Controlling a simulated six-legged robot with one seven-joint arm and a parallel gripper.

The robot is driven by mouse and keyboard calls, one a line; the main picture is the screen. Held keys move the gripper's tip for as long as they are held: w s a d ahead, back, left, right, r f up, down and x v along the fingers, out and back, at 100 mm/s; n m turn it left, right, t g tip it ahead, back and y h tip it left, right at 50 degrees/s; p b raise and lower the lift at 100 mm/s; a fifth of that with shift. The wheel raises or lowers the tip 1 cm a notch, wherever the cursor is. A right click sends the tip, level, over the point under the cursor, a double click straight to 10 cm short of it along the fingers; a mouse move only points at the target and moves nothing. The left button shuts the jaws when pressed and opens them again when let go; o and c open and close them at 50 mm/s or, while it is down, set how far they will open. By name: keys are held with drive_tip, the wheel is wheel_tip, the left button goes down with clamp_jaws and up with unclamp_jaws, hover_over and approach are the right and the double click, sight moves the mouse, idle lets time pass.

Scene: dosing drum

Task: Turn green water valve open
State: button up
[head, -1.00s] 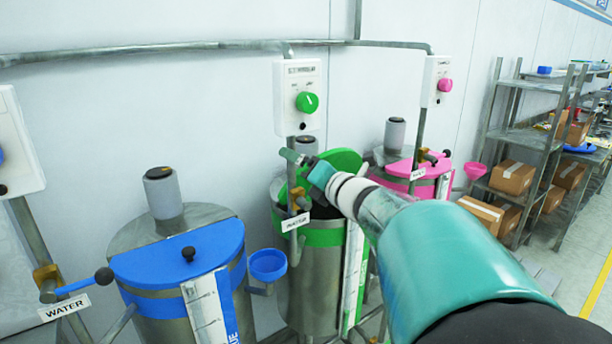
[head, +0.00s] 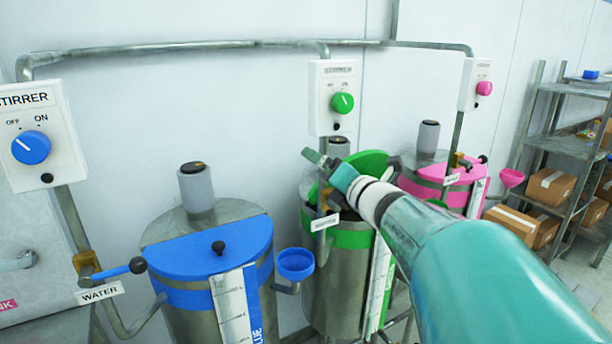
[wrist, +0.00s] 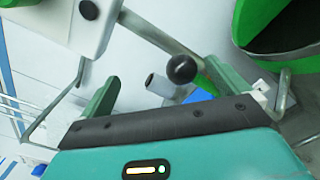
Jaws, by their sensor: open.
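The green drum (head: 330,285) stands in the middle of the head view, with its green lid (head: 372,163) raised. Its brass water valve (head: 325,196) sits at its left side above a white label (head: 322,221), partly hidden by my gripper. My gripper (head: 322,162) is open above the valve, below the green stirrer knob (head: 342,103). In the wrist view, a black ball knob (wrist: 181,68) on a green lever (wrist: 206,85) appears between the open fingers of my gripper (wrist: 160,75). I cannot tell whether either finger touches the lever.
The blue drum (head: 215,315) with its blue valve lever (head: 112,272) stands to the left. The pink drum (head: 440,180) stands behind to the right. A blue funnel (head: 295,262) sits beside the green drum. Pipes run along the wall. Shelves with boxes (head: 550,187) stand far right.

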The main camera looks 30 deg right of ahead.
drive_tip(key=shift+f, duration=0.1)
idle(0.3)
drive_tip(key=shift+d+f, duration=0.4)
drive_tip(key=s, duration=0.9)
drive_tip(key=shift+d, duration=0.15)
idle(0.4)
